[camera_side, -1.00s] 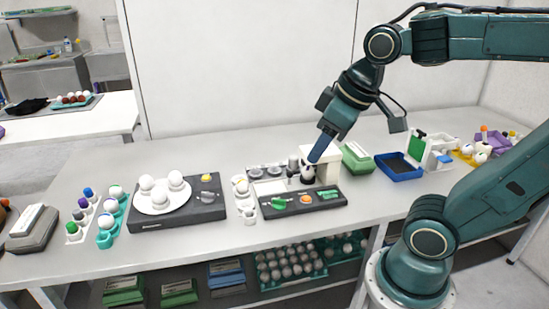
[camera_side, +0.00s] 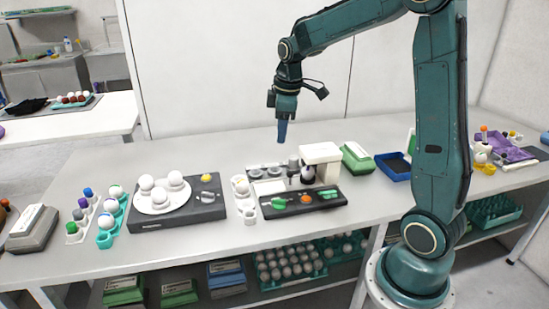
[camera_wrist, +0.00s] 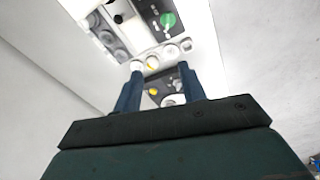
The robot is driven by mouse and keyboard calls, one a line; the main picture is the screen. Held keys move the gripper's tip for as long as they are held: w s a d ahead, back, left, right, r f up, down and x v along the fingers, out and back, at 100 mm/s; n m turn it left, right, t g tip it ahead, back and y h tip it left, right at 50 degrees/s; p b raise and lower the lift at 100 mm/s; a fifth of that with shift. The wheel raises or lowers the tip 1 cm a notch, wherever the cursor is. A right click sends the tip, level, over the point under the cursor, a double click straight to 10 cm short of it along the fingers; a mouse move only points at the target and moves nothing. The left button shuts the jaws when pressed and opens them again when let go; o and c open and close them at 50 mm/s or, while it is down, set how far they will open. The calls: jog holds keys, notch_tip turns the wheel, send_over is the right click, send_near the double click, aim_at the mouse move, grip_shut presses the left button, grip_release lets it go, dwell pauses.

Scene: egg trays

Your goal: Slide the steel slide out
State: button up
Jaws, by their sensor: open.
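My gripper (camera_side: 282,140) hangs above and behind the middle of the bench, fingers pointing down, apart from everything below. In the wrist view its two blue fingers (camera_wrist: 160,85) stand apart with nothing held between them. The dark device (camera_side: 301,202) with a green knob (camera_side: 279,204), an orange knob and a white arch (camera_side: 322,153) lies below and in front of it. A flat pale plate (camera_side: 270,187) on this device may be the steel slide, but it is too small to tell. The green knob also shows in the wrist view (camera_wrist: 168,20).
A white egg-cup strip (camera_side: 240,189) stands left of the device. Further left is a dark box (camera_side: 160,220) with a white plate of eggs. A green box (camera_side: 356,158) and a blue tray (camera_side: 396,178) stand right. The bench behind the box is clear.

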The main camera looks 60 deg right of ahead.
jog(key=w+d+f+n+g, duration=0.1)
jog(key=w+d+f+n, duration=0.15)
jog(key=d+f, duration=0.45)
send_over(290, 171)
jog(key=shift+n+g+y, duration=0.25)
jog(key=shift+g+y, duration=0.15)
notch_tip(290, 171, down, 6)
jog(key=shift+f, duration=0.2)
jog(key=shift+a+f, duration=0.1)
jog(key=shift+f, duration=0.05)
jog(key=shift+f, duration=4.4)
jog(key=shift+f, duration=0.4)
jog(key=c, duration=0.8)
